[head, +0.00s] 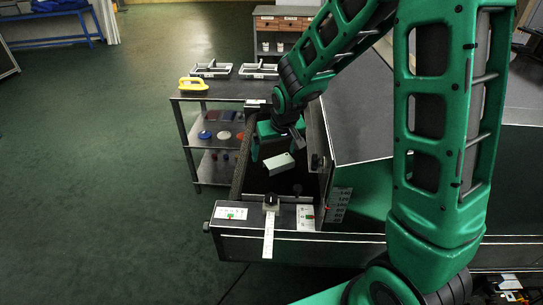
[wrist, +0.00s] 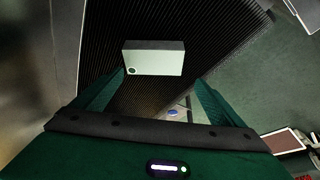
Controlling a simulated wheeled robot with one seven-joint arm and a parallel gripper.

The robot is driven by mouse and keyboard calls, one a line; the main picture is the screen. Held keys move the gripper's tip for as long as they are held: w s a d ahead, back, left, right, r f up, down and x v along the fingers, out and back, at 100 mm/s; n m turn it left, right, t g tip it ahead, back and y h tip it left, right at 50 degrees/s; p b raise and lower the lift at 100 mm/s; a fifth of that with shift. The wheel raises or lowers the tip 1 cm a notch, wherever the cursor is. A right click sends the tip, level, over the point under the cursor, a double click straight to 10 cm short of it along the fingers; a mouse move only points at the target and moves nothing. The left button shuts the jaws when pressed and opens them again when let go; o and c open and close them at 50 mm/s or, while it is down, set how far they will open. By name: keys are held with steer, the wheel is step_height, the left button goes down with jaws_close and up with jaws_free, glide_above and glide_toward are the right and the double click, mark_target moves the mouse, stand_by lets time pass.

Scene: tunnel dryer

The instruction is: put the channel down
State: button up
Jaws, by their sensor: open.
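The channel (head: 279,163) is a small pale grey block-shaped piece. It sits at the dark open mouth of the dryer, just below my gripper (head: 276,137) in the head view. In the wrist view the channel (wrist: 155,60) shows over the dark ribbed belt (wrist: 215,25), with a small round hole or dot at its lower left corner. My gripper (wrist: 157,82) is open, its green fingers spread wide. The channel appears just past the fingertips, with a gap on both sides. Whether it rests flat on the belt is hard to tell.
The dryer's front ledge (head: 330,247) carries a black knob (head: 270,199) and scale plates. The sloped housing (head: 365,125) stands right of the mouth. A side table (head: 215,88) holds a yellow-handled tool (head: 193,84) and trays. Open green floor lies left.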

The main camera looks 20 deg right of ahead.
steer(key=v, duration=0.8)
steer(key=shift+s+r, duration=0.15)
steer(key=shift+r, duration=0.05)
